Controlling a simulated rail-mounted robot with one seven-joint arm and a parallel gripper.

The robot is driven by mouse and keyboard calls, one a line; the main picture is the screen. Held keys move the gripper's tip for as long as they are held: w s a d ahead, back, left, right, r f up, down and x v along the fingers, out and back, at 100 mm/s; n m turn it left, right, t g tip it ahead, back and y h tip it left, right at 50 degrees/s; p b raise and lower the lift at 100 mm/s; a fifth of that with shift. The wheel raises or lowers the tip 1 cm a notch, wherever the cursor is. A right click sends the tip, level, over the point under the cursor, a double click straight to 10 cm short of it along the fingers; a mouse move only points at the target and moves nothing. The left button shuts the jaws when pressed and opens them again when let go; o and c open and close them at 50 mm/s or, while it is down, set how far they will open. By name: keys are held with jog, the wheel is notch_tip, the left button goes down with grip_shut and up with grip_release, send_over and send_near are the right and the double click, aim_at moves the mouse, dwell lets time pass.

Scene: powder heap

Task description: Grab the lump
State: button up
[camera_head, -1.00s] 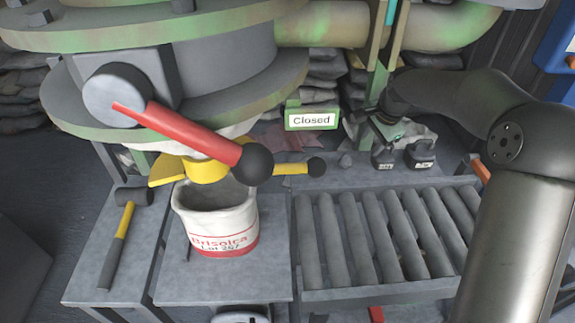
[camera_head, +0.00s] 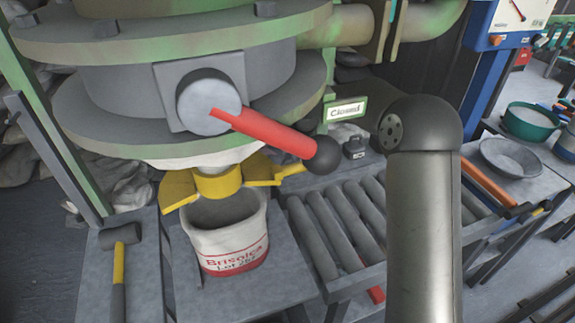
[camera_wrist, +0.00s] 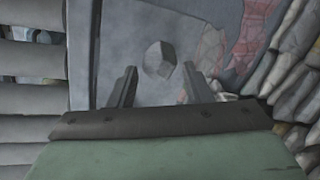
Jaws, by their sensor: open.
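The lump (camera_wrist: 159,60) is a small, grey, faceted piece in the wrist view. It lies on a flat grey surface (camera_wrist: 115,40), just beyond and between the fingertips. My gripper (camera_wrist: 159,70) is open, with one finger on each side of the picture's middle and an empty gap between them. The lump does not appear to touch either finger. In the head view I cannot make out the lump or the gripper; my arm covers part of that area.
Rollers (camera_wrist: 35,95) lie left of the lump, and stacked sacks (camera_wrist: 295,70) stand at right. In the head view, a red-handled valve (camera_head: 265,133) hangs over a powder bag (camera_head: 230,245). A "Closed" sign (camera_head: 346,110) and a dark weight (camera_head: 354,148) are behind the conveyor (camera_head: 335,225).

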jog(key=x, duration=0.2)
jog(key=shift+f, duration=0.25)
jog(key=c, duration=0.6)
jog(key=shift+r, duration=0.1)
